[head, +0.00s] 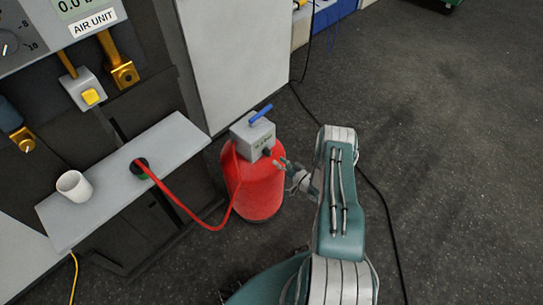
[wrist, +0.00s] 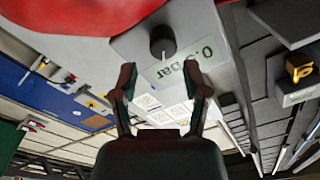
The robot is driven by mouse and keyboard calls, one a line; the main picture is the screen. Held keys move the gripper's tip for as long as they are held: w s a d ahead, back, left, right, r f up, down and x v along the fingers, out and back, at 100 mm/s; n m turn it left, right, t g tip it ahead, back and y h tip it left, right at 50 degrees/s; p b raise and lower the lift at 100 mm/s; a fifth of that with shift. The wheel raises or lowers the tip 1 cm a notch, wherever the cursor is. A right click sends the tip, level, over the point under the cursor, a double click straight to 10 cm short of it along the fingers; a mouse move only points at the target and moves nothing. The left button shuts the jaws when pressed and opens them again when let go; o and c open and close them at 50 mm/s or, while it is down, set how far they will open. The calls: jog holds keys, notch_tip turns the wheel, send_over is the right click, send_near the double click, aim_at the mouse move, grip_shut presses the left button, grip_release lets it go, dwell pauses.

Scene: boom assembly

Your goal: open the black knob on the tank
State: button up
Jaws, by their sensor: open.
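The red tank (head: 256,190) stands upright on the floor, with a grey box (head: 246,134) on top. The black knob (head: 267,152) sits on the face of that box toward my arm. In the wrist view the knob (wrist: 162,41) is near the top centre, beside a pale green display reading in bar, partly hidden by a finger. My gripper (head: 283,166) is beside the box in the head view. In the wrist view its two fingers (wrist: 160,80) are apart with nothing between them. The knob appears ahead of the fingertips, not between them.
A blue lever (head: 261,114) tops the grey box. A red hose (head: 188,209) runs from the tank to a grey shelf (head: 110,190) holding a white cup (head: 74,186). The air unit panel stands at left. A black cable lies on the floor, open at right.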

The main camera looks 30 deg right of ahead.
jog(key=v, duration=0.6)
jog(key=shift+d+f, duration=0.1)
